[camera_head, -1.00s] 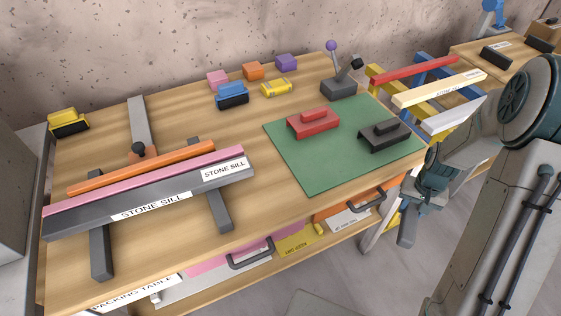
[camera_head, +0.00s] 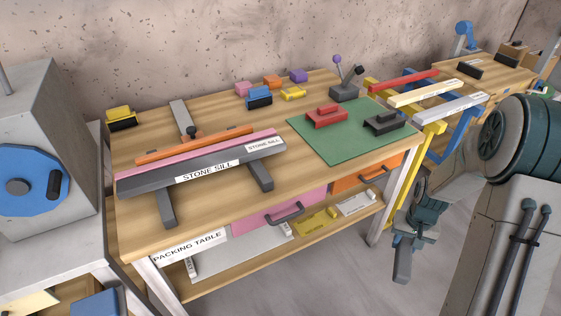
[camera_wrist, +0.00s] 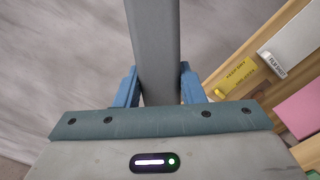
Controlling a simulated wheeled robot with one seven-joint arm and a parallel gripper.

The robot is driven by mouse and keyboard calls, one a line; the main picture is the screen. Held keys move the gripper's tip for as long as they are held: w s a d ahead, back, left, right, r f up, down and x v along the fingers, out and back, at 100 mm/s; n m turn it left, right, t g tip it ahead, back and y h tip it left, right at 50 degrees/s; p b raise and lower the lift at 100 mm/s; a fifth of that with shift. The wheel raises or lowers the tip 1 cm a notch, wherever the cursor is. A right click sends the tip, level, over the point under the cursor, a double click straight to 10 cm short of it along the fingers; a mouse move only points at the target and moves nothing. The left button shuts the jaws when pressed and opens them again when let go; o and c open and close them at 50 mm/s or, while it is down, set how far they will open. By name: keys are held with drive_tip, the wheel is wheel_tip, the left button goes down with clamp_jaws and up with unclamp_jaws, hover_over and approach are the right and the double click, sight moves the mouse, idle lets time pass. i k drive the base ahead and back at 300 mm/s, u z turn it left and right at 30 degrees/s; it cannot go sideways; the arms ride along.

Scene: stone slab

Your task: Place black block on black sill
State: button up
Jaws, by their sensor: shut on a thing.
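A black block (camera_head: 384,123) with a raised handle-like top sits on the green mat (camera_head: 340,152), right of a similar red block (camera_head: 326,115). A long dark grey sill (camera_head: 150,185) labelled STONE SILL lies near the table's front left, on dark supports, with a pink strip along it. My gripper (camera_wrist: 158,85) is shut on a dark grey bar (camera_wrist: 154,40), which runs away between its blue fingers. In the head view the bar (camera_head: 402,264) hangs low, right of the table, apart from block and sill.
The packing table (camera_head: 215,215) has drawers and a lower shelf. An orange bar (camera_head: 195,144) lies behind the sill. Small coloured blocks stand along the back. A rack with coloured bars (camera_head: 425,92) is right of the table. A grey machine (camera_head: 45,130) stands left. Floor in front is open.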

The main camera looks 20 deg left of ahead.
sight(205, 163)
drive_tip(key=u, duration=2.65)
drive_tip(key=k, duration=0.8)
drive_tip(key=z, duration=0.95)
drive_tip(key=i, duration=0.55)
